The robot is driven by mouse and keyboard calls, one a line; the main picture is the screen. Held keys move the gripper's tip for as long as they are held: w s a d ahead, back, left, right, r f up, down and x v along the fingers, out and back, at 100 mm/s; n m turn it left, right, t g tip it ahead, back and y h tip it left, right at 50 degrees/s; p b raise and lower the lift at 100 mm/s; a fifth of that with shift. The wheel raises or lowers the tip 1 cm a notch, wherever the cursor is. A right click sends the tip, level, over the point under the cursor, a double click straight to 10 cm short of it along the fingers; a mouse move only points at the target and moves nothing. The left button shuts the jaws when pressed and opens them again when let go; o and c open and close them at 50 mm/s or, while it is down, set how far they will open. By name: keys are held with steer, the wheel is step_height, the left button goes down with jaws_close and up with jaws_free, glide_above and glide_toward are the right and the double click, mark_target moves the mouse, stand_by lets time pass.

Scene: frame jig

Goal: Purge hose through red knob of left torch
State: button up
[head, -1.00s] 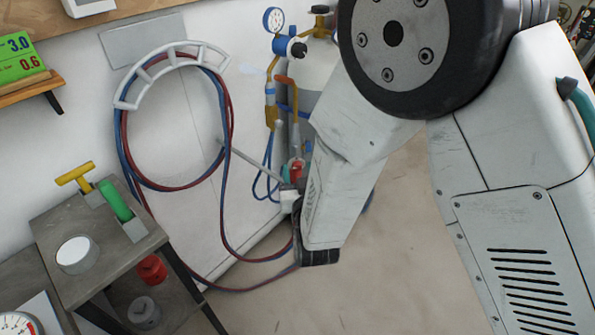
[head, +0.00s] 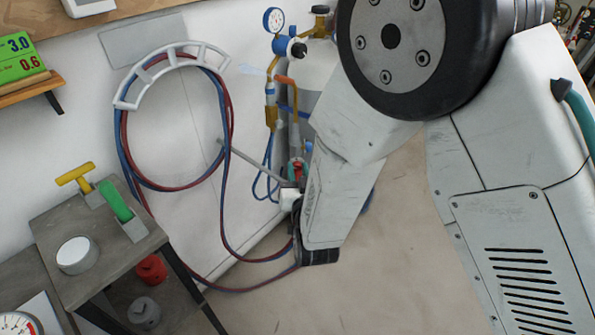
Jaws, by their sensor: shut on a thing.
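Two slim torches hang side by side in front of the grey gas cylinder (head: 312,85) in the head view. The left torch (head: 271,105) has blue and brass parts, and the right torch (head: 292,98) has an orange top. A small red knob (head: 296,170) shows low down, just above the end of my arm. My gripper (head: 291,188) is there, mostly hidden by my forearm. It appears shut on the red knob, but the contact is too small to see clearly. I cannot tell which torch this knob belongs to.
Blue and red hoses (head: 225,190) loop over a white wall bracket (head: 170,62) and sag to the floor beside my arm. A pressure gauge (head: 273,20) tops the cylinder. A grey stand (head: 110,250) is at lower left. Floor right of my arm is clear.

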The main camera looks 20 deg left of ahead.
steer(key=m, duration=0.6)
steer(key=shift+t, duration=0.3)
steer(key=m, duration=0.6)
steer(key=shift+f+m, duration=0.15)
steer(key=shift+m, duration=0.25)
steer(key=shift+t+h, duration=0.3)
steer(key=o, duration=1)
steer(key=shift+v, duration=3.9)
steer(key=shift+d, duration=0.1)
